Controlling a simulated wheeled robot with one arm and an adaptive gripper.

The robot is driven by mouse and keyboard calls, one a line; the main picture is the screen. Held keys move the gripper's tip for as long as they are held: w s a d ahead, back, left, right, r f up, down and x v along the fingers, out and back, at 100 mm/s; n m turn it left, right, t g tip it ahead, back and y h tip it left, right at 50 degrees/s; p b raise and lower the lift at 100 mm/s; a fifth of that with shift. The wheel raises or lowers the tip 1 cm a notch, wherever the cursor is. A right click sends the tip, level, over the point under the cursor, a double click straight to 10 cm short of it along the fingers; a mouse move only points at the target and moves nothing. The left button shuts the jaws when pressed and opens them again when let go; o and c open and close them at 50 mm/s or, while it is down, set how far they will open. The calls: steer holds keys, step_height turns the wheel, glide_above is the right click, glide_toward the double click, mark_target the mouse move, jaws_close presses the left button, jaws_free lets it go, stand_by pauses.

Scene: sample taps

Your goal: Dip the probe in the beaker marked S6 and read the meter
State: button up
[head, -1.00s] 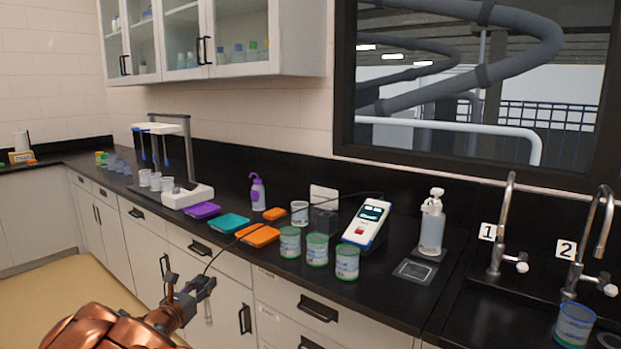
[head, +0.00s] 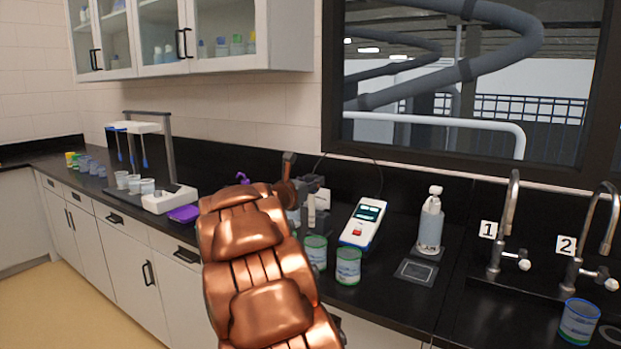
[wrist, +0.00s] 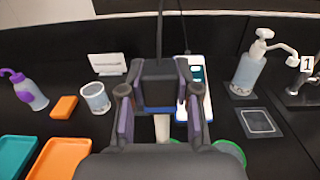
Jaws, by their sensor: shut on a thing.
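My gripper (wrist: 158,108) is shut on the probe, a dark handle (wrist: 160,82) with a pale shaft (wrist: 162,128) pointing down and a cable rising from it. In the head view my copper arm hides part of the counter, and the probe (head: 311,212) shows just left of the meter. The white and blue meter (head: 363,222) leans on the counter with a lit display; its digits are too small to read. Two green-rimmed beakers (head: 314,252) (head: 348,265) stand in front of it, near the probe; I cannot read their labels.
A soap dispenser (head: 431,225) and a dark square pad (head: 416,271) are right of the meter. Taps (head: 505,230) and a blue-rimmed beaker (head: 578,322) are at the sink. A white cup (wrist: 95,97), purple bottle (wrist: 27,90) and orange tray (wrist: 60,160) lie left.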

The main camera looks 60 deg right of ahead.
steer(key=shift+s+d+r, duration=0.35)
steer(key=shift+s+d, duration=0.05)
steer(key=shift+s, duration=0.05)
steer(key=b, duration=0.4)
glide_above(314, 223)
steer(key=d, duration=0.1)
steer(key=shift+f, duration=2.4)
steer(key=shift+a+f+b, duration=0.1)
steer(key=shift+f+b, duration=0.45)
steer(key=shift+f, duration=0.25)
steer(key=shift+f+b, duration=2.55)
steer(key=shift+f, duration=0.8)
steer(key=shift+r, duration=0.15)
